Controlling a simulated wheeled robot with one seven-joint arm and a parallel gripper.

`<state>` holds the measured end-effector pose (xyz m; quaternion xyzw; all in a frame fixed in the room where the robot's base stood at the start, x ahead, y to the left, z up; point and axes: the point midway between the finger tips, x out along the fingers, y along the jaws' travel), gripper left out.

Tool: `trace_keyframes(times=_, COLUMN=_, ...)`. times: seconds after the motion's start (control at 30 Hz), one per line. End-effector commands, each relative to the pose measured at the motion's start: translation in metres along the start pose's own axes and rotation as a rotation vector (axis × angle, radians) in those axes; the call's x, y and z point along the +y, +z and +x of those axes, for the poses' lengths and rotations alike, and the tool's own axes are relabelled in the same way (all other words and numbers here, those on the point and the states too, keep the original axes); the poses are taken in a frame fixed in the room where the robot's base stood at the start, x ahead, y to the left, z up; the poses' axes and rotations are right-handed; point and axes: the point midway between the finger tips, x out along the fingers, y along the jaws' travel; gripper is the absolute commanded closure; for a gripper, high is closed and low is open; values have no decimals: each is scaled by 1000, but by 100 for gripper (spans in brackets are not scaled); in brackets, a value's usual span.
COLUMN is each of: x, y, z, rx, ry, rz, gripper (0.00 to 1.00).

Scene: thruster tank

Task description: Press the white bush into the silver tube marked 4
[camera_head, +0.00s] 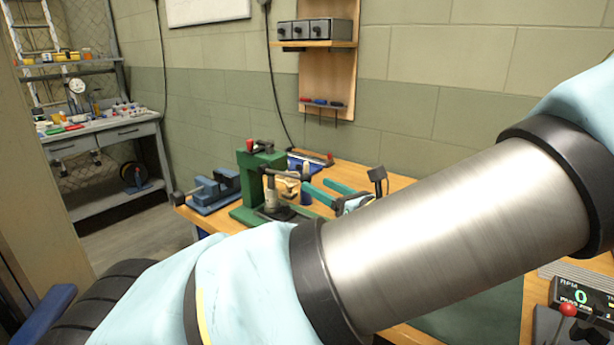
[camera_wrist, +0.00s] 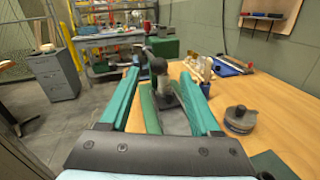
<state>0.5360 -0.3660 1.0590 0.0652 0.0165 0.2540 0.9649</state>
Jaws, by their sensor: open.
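My gripper (camera_head: 316,186) is open with its two green fingers spread, and it also shows in the wrist view (camera_wrist: 160,78). Nothing is held between the fingers. A green press (camera_head: 250,178) with a dark ram stands on the wooden bench, left of the fingertips in the head view. In the wrist view the press (camera_wrist: 160,88) appears between and beyond the fingers. I cannot make out the white bush, the silver tube or any number 4. Small pale pieces (camera_wrist: 202,70) stand right of the press, too small to identify.
A blue vise (camera_head: 212,188) sits at the bench's left end. A round grey metal piece (camera_wrist: 240,119) stands right of my right finger on the bench. A blue tray (camera_wrist: 232,66) lies near the wall. My arm hides much of the bench in the head view.

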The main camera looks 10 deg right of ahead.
Motion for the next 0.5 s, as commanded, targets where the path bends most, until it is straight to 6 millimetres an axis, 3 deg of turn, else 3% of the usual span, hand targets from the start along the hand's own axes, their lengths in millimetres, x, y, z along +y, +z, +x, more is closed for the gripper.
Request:
trace_keyframes(times=0.2, x=1, y=2, z=38, rx=-1, ry=4, rz=0, gripper=36)
trace_keyframes(times=0.5, x=0, y=0, z=56, rx=1, ry=1, rz=-1, gripper=36)
